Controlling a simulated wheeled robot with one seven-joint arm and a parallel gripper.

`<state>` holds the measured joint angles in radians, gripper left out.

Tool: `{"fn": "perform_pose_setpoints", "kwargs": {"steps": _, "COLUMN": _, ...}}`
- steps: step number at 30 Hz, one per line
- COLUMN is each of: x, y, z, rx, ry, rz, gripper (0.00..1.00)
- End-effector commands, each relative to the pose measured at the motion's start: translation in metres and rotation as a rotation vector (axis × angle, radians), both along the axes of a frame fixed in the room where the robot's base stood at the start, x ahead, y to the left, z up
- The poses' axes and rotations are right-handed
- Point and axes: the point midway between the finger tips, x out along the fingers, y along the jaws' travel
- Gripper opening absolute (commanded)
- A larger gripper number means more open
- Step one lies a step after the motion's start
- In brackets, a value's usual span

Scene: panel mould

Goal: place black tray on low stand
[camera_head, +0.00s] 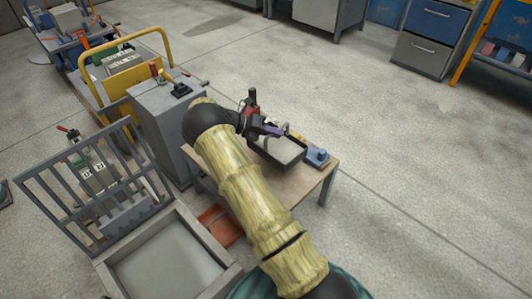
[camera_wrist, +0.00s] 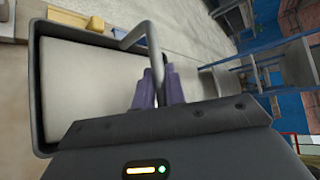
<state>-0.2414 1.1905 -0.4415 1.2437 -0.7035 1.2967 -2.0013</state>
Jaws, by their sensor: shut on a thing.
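The black tray (camera_head: 292,168) has dark walls, a bar handle and a flat light grey filling. In the wrist view its rim (camera_wrist: 36,95) fills the left side. The tray looks about level over the low wood-topped stand (camera_head: 325,172). I cannot tell whether it rests on the top or hangs just above it. My arm hides part of the stand.
A blue tool (camera_head: 317,157) lies at the stand's right corner. A grey cabinet (camera_head: 160,125) stands left of it. A mould box (camera_head: 165,265) with a raised barred frame (camera_head: 90,190) and a red-brown box (camera_head: 218,222) are nearer. Open floor lies right.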

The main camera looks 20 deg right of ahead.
Motion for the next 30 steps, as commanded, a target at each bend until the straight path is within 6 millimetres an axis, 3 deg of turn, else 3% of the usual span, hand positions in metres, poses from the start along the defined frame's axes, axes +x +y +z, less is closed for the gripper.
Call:
{"fn": "perform_pose_setpoints", "kwargs": {"steps": 1, "x": 0.001, "y": 0.002, "z": -0.013, "rx": -0.002, "ry": 0.001, "rz": 0.004, "gripper": 0.00}}
{"fn": "perform_pose_setpoints", "kwargs": {"steps": 5, "x": 0.002, "y": 0.004, "z": -0.030, "rx": -0.002, "ry": -0.001, "rz": 0.011, "gripper": 0.00}}
{"fn": "perform_pose_setpoints", "kwargs": {"steps": 17, "x": 0.002, "y": 0.004, "z": -0.034, "rx": -0.002, "ry": -0.001, "rz": 0.009, "gripper": 0.00}}
{"fn": "perform_pose_setpoints", "kwargs": {"steps": 25, "x": 0.001, "y": 0.004, "z": -0.072, "rx": -0.003, "ry": 0.000, "rz": 0.008, "gripper": 0.00}}
{"fn": "perform_pose_setpoints", "kwargs": {"steps": 30, "x": 0.002, "y": 0.004, "z": -0.083, "rx": -0.003, "ry": -0.003, "rz": 0.008, "gripper": 0.00}}
